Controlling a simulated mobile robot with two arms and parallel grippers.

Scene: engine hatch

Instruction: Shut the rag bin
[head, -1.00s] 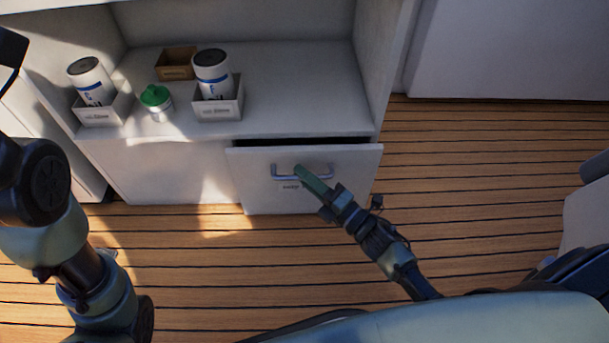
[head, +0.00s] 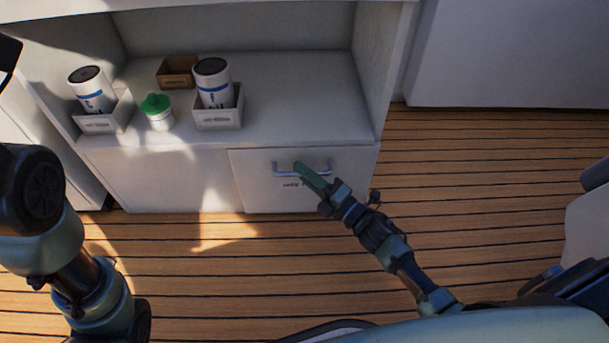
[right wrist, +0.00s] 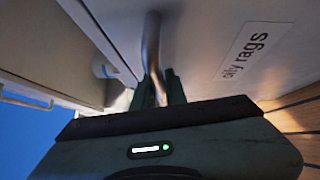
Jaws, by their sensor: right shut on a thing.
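The rag bin (head: 260,192) is a white drawer front low in the cabinet, at the middle of the head view. Its top edge now sits against the cabinet, with no dark gap showing. My right gripper (head: 300,168) is shut on the handle. My left gripper is out of view; only my left arm shows at the left.
On the shelf (head: 300,100) above stand two white canisters (head: 92,90) (head: 211,82) in small boxes, a green-capped bottle (head: 158,112) and a brown box (head: 177,72). The plank floor (head: 480,190) right of the cabinet is clear.

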